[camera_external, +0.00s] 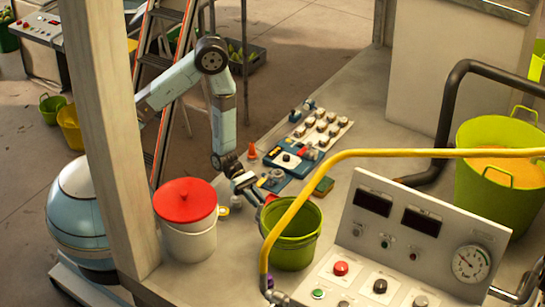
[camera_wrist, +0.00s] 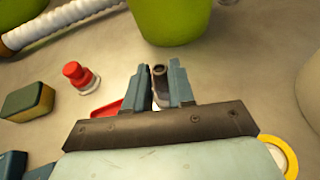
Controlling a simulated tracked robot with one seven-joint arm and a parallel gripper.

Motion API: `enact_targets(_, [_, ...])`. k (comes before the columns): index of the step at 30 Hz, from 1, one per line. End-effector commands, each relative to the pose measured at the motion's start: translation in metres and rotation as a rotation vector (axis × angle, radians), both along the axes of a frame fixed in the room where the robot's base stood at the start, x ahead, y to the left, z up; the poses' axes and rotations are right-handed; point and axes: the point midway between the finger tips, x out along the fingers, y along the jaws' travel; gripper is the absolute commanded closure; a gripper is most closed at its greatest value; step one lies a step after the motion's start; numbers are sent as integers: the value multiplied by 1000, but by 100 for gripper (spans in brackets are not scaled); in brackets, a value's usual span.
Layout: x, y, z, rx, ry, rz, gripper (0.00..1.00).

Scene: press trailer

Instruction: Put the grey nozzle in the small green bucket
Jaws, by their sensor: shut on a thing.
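The small green bucket (camera_external: 291,250) stands on the bench, right of my gripper (camera_external: 256,194). In the wrist view the lower part of the bucket (camera_wrist: 172,22) shows at the top, ahead of my fingertips. My gripper (camera_wrist: 165,84) is shut on a small dark tube, which looks like the grey nozzle (camera_wrist: 159,73). Its round hollow end shows between the blue-grey fingers; the rest is hidden. The nozzle is outside the bucket, on the near side of it. In the outside view it is too small to make out.
A white pot with a red lid (camera_external: 186,201) stands left of my gripper. A yellow pipe (camera_external: 330,160) crosses in front of the bucket. A control panel (camera_external: 412,225) is at right. A sponge (camera_wrist: 28,101), red knob (camera_wrist: 76,73) and yellow ring (camera_wrist: 282,154) lie nearby.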

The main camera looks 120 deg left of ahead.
Motion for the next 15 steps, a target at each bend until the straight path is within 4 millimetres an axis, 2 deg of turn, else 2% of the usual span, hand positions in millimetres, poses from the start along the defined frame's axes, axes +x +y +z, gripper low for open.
enact_targets(9, [0, 0, -2, 0, 0, 0, 100])
enact_targets(10, [0, 0, -2, 0, 0, 0, 74])
enact_targets(15, [0, 0, -2, 0, 0, 0, 58])
